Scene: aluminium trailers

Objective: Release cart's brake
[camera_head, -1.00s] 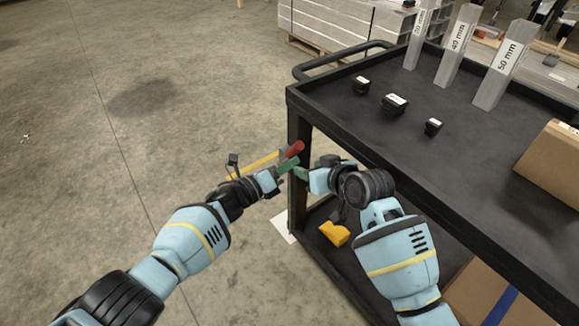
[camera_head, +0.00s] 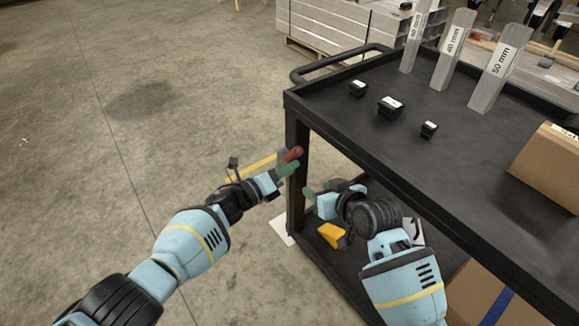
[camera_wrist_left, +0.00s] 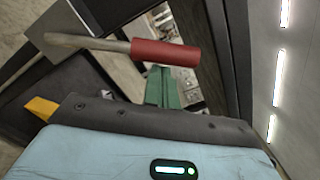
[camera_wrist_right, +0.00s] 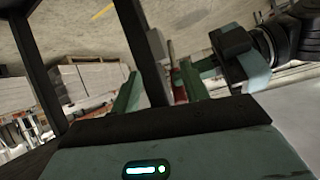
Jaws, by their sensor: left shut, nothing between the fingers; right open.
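The black cart (camera_head: 375,150) has a brake lever with a red handle (camera_head: 292,154) beside its near corner post. In the left wrist view the red handle (camera_wrist_left: 166,52) sits on a metal rod running to a grey plate. My left gripper (camera_head: 288,169) is shut and empty, its green fingertips just below the red handle; they also show in the left wrist view (camera_wrist_left: 160,86). My right gripper (camera_head: 310,193) is open and empty, to the right of the post and lower than the handle. In the right wrist view its fingers (camera_wrist_right: 158,90) are apart, with the red handle partly visible beyond.
The cart top holds several small black parts (camera_head: 390,106), upright grey profiles (camera_head: 497,75) and a cardboard box (camera_head: 551,165). A yellow piece (camera_head: 332,235) and another box (camera_head: 492,295) are on the lower shelf. The floor to the left is clear.

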